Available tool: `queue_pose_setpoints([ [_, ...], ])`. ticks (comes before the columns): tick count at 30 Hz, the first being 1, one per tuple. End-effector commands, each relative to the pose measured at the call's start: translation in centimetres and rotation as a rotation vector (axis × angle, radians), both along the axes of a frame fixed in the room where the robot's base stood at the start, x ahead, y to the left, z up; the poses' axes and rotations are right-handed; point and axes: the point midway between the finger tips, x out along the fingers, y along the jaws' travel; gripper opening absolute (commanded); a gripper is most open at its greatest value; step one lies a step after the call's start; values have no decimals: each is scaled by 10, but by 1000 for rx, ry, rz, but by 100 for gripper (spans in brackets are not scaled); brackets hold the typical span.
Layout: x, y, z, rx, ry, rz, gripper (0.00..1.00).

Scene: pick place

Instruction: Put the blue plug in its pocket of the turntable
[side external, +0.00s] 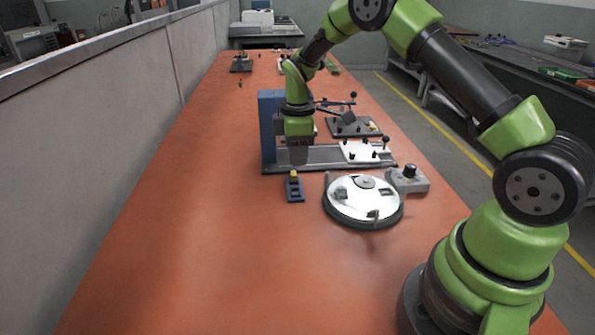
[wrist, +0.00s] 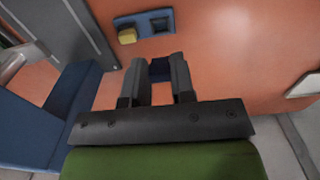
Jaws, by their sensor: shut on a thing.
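My gripper (side external: 299,158) hangs behind the small blue rack in the side view. In the wrist view its two fingers (wrist: 158,62) are closed on the dark blue plug (wrist: 159,69), which shows only in part between them. The plug cannot be made out in the side view. The turntable (side external: 340,212), a round pale disc on a dark base, stands on the bench to the right of the gripper and nearer the camera. Its pockets are too small to tell apart.
The blue rack (side external: 295,196) holds a yellow plug (side external: 294,174); the rack (wrist: 145,18) also shows in the wrist view. A tall blue block (side external: 267,120) and a grey rail (side external: 330,155) stand close to my gripper. A grey knob box (side external: 415,183) adjoins the turntable. The front-left bench is clear.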

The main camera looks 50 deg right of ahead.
Motion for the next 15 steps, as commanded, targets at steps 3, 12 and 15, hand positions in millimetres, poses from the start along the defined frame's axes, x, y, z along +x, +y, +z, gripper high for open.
queue_pose_setpoints([
  [3, -3, -9, 14, 0, -1, -4, 2],
  [12, -59, -88, 7, 1, 3, -7, 2],
  [15, -78, -107, 4, 1, 2, -4, 2],
])
